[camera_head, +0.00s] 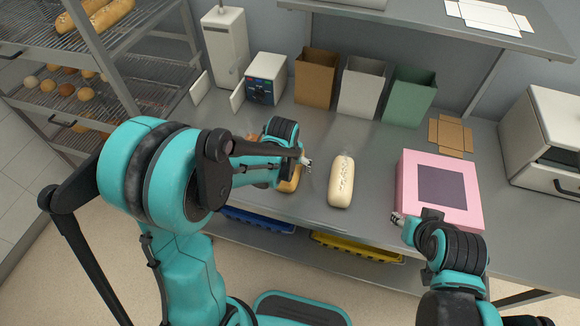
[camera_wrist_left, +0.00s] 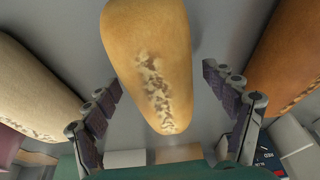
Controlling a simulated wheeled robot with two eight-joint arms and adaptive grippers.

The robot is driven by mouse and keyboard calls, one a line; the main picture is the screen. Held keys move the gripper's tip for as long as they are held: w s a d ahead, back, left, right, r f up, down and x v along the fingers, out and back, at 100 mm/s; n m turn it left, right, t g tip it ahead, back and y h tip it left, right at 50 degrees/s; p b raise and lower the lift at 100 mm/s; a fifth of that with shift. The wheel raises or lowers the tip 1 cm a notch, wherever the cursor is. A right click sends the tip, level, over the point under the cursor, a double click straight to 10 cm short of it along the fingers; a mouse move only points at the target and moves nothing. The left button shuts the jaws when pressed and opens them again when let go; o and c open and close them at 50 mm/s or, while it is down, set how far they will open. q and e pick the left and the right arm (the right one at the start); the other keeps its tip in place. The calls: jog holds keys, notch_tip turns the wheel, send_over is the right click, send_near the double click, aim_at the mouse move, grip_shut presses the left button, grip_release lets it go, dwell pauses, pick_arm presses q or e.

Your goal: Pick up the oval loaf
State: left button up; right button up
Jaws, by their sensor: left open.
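In the left wrist view a golden-tan oval loaf (camera_wrist_left: 150,55) with a pale, floury scored patch lies between the two fingers of my open left gripper (camera_wrist_left: 162,86). Gaps show on both sides, so the fingers are apart from it. In the head view my left gripper (camera_head: 305,162) is over the counter, and only part of this loaf (camera_head: 290,182) shows beneath my arm. A paler loaf (camera_head: 342,182) lies to its right, and at the left of the wrist view (camera_wrist_left: 35,85). A browner loaf (camera_wrist_left: 285,60) is at the right of the wrist view, mostly hidden in the head view.
My right gripper (camera_head: 398,218) is beside a pink box (camera_head: 410,185); its jaws are too small to read. Brown (camera_head: 316,78), white (camera_head: 361,86) and green (camera_head: 408,95) bags stand at the back of the counter (camera_head: 375,145). A bread rack (camera_head: 115,58) stands left.

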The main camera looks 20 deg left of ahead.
pick_arm(q)
jog(key=shift+f, duration=0.2)
dwell(0.3)
jog(key=c, duration=1.4)
jog(key=shift+c, duration=0.2)
